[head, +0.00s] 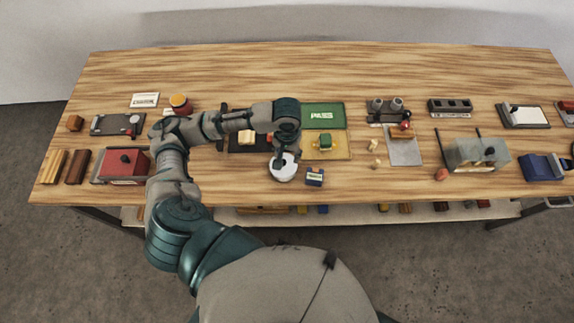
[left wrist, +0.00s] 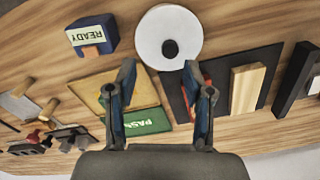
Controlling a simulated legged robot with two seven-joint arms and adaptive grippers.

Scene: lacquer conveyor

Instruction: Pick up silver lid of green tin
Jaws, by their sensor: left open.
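A round, pale white-silver disc (head: 283,174) with a dark knob at its centre, which looks like the lid, lies near the table's front edge. It shows whole in the left wrist view (left wrist: 168,35), just beyond my fingertips. My left gripper (head: 284,157) points down over the disc's far side in the head view. Its two fingers are spread and empty in the left wrist view (left wrist: 159,72). A small green item with a yellowish top (head: 326,142) sits on the tan mat; I cannot tell if it is the tin. What lies under the disc is hidden. My right gripper is out of view.
A dark blue READY box (head: 314,177) stands close right of the disc. Behind are a tan mat (head: 344,152), a green PASS panel (head: 322,115) and a dark tray (head: 262,146) with a wooden block (head: 246,137). A red box (head: 122,167) is left; bare wood lies far back.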

